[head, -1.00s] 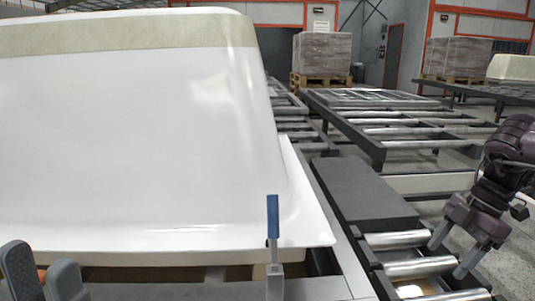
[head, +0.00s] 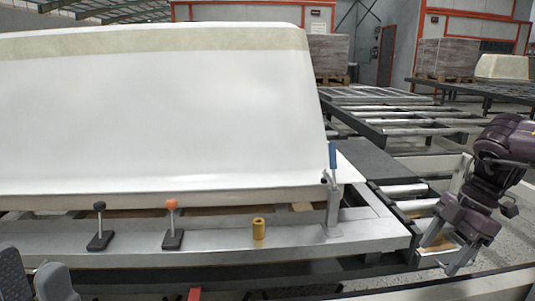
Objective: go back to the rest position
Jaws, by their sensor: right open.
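My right gripper (head: 443,262) is open and empty at the lower right, fingers pointing down, beside the frame's right end. Its purple and black arm bends down from the right edge. Grey finger-like parts, probably my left gripper (head: 35,283), show at the bottom left corner, cut off by the picture edge. Whether they are open is unclear. The large white bathtub shell (head: 160,120), with a beige band near its top, stands on the metal frame (head: 290,240). Neither gripper touches the shell.
A blue-handled clamp (head: 333,190) stands at the frame's right end. A black-knob clamp (head: 99,225), an orange-knob clamp (head: 172,222) and a yellow cylinder (head: 258,229) sit along the front rail. Roller conveyors (head: 410,120) and wrapped pallets (head: 445,57) are behind. Grey floor shows at right.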

